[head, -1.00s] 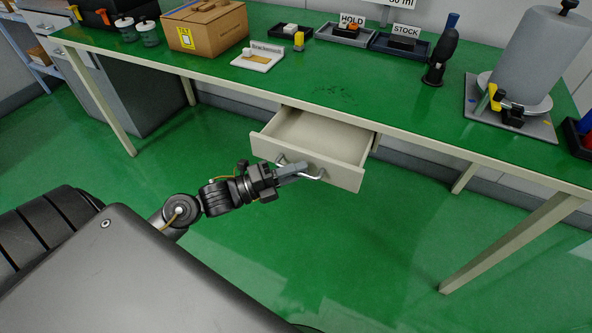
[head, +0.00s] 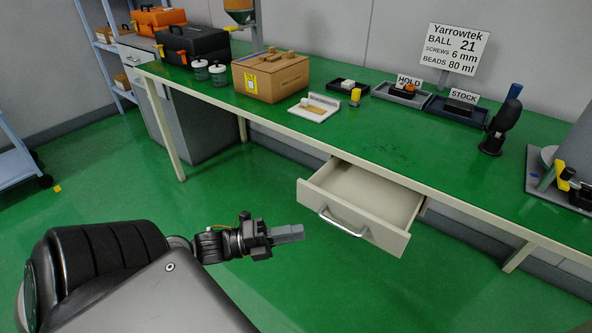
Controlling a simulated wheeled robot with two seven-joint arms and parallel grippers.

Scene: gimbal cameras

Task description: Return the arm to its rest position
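My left gripper (head: 288,234) is in the lower middle of the head view, above the green floor. Its grey fingers point right, to the left of the open drawer (head: 372,226) and apart from its metal handle (head: 343,222). The fingers overlap from this angle, so I cannot tell whether there is a gap between them. Nothing shows held in them. The drawer is pulled out under the green-topped bench and looks empty in the part I see. My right gripper is not in view.
The green bench (head: 330,137) crosses the view, carrying a cardboard box (head: 271,80), a HOLD tray (head: 398,97), a STOCK tray (head: 455,112) and a dark upright tool (head: 500,127). Open floor lies around my gripper. A blue-grey rack stands far left.

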